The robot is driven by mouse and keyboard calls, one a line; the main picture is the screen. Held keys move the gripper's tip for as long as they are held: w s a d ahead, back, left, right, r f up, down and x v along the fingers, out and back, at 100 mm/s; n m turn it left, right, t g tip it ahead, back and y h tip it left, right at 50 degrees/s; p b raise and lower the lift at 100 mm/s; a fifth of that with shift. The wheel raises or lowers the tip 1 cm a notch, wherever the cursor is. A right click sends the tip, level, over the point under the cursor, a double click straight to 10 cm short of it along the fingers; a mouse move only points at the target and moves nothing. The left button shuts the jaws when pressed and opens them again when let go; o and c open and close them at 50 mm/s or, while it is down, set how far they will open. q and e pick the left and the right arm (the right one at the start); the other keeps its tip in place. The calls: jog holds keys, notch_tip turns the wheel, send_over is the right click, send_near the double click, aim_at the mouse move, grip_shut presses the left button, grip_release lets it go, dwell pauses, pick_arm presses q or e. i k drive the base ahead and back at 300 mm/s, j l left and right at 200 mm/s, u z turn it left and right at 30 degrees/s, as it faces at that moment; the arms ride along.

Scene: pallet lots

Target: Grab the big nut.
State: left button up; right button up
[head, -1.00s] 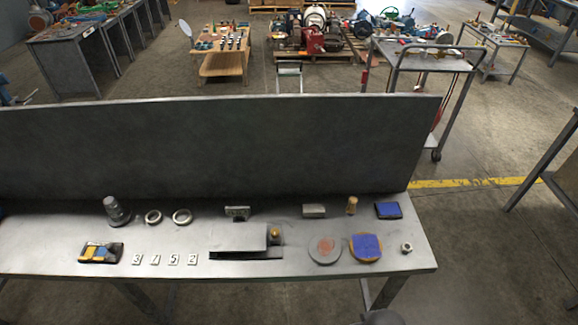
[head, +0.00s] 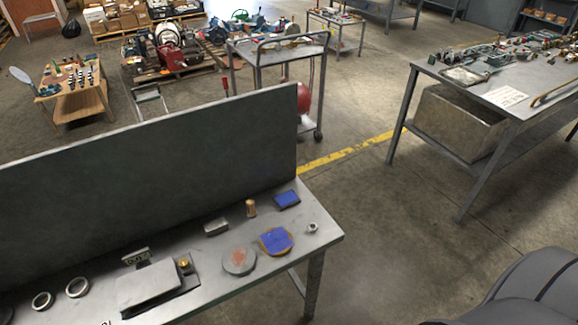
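A small grey metal nut (head: 312,227) with a hole sits on the right end of the steel workbench (head: 263,281), near its corner. Two metal rings, one (head: 42,301) left of the other (head: 77,287), lie at the bench's left part. Neither of my grippers shows in the head view. A dark grey rounded part of my own body shows at the lower right.
Left of the nut are a blue-topped round piece (head: 276,241), a grey disc (head: 239,261), a blue block (head: 287,200) and a wooden peg (head: 251,208). A tall dark panel (head: 150,180) backs the bench. Floor is open to its right.

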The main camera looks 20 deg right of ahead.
aim_at(312, 228)
jog(key=z, duration=0.9)
